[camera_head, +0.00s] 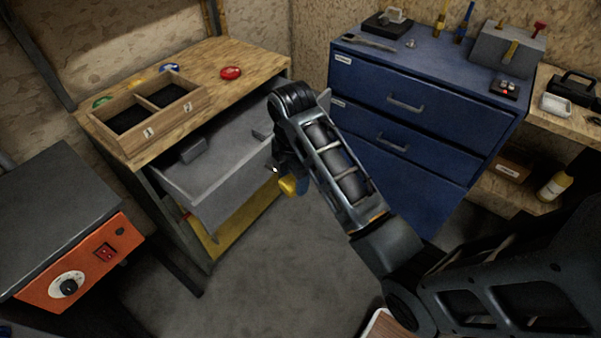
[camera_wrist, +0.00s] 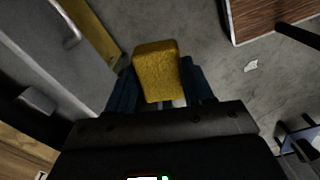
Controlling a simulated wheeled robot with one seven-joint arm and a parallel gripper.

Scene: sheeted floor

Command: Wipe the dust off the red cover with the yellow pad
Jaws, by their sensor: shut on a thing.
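My gripper (camera_wrist: 158,78) is shut on the yellow pad (camera_wrist: 157,62), which sits between its two dark blue fingers. In the head view the pad (camera_head: 288,186) shows below the end of my arm, in front of the open grey drawer and above the floor; my arm hides most of the gripper. A small round red cover (camera_head: 231,73) lies on the wooden bench top, toward its back right. It is apart from my gripper and not seen in the wrist view. Dust on it is too small to make out.
The grey drawer (camera_head: 222,178) stands pulled out below the bench (camera_head: 258,65). A divided wooden box (camera_head: 150,132), a blue disc (camera_head: 169,67) and a green disc (camera_head: 102,101) are on the bench top. A blue cabinet (camera_head: 425,78) stands right; an orange-fronted machine (camera_head: 90,262) stands left.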

